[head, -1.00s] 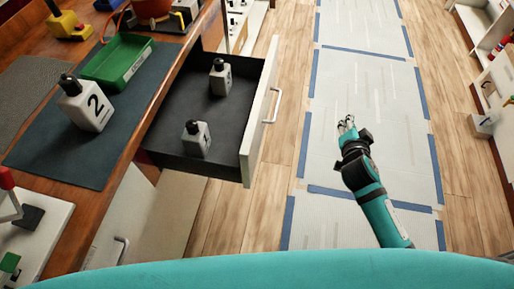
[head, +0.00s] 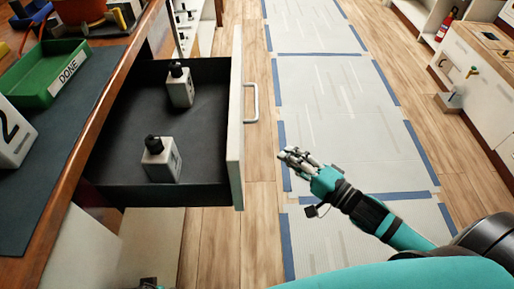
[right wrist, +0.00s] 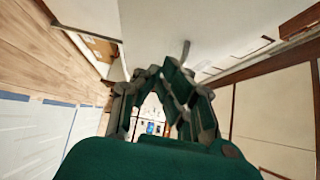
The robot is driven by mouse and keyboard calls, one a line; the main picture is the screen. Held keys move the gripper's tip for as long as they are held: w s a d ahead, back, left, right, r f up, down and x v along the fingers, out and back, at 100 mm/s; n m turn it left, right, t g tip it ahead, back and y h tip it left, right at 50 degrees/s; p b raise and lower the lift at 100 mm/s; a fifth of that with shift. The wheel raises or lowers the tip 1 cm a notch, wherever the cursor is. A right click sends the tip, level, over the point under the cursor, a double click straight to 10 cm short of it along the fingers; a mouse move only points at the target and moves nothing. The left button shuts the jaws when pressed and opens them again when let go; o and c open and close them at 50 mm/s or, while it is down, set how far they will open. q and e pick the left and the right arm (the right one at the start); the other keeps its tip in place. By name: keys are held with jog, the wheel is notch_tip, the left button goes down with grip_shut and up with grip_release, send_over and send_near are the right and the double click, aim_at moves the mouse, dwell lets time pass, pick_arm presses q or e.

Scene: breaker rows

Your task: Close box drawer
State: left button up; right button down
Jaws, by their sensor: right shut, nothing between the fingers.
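The box drawer (head: 100,160) stands pulled out from under the wooden bench, with a dark inside and a white front panel (head: 236,120). Its metal handle (head: 251,103) faces right. Two white bottles with dark caps, a far one (head: 181,88) and a near one (head: 161,162), stand upright inside. My right gripper (head: 289,157) is shut and empty, right of the front panel and apart from it. Its fingers (right wrist: 165,85) also show in the right wrist view, with a grey handle beyond. A small dark part at the head view's bottom edge may be my left gripper.
The floor right of the drawer is clear. White cabinets (head: 485,85) stand at far right.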

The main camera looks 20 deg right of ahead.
pick_arm(q)
notch_tip(320, 180, up, 4)
jog(key=shift+w+r+b, duration=0.1)
jog(key=shift+r+b, duration=0.15)
jog(key=shift+b, duration=0.3)
pick_arm(e)
jog(key=w+a, duration=0.5)
jog(key=a, duration=0.1)
jog(key=shift+w+a, duration=0.15)
jog(key=shift+w, duration=0.1)
jog(key=shift+a, duration=0.1)
